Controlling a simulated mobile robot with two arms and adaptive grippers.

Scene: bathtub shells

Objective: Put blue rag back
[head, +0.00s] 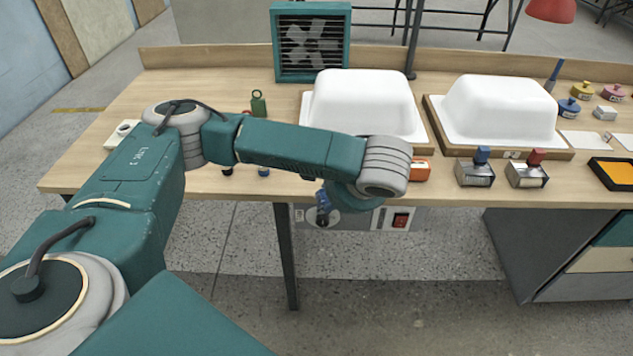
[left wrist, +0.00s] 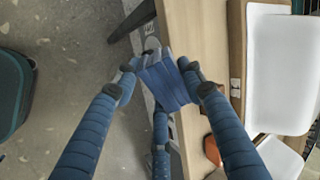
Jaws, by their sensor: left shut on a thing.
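In the left wrist view my left gripper (left wrist: 160,77) is shut on the blue rag (left wrist: 172,90), a small folded cloth pinched between its fingertips. The rag shows over the table's front edge there, with floor to the left. In the head view my left arm reaches across the table, and a small dark-blue part of the gripper (head: 323,205) shows below the wrist at the front edge. The wrist mostly hides the gripper, and I cannot make out the rag there. My right gripper is not in view.
Two white tub shells (head: 365,100) (head: 500,108) sit on boards on the wooden table (head: 225,85). A fan box (head: 311,42) stands behind. Two stamp-like items (head: 475,172) (head: 527,173) and an orange item (head: 420,171) lie near the front edge.

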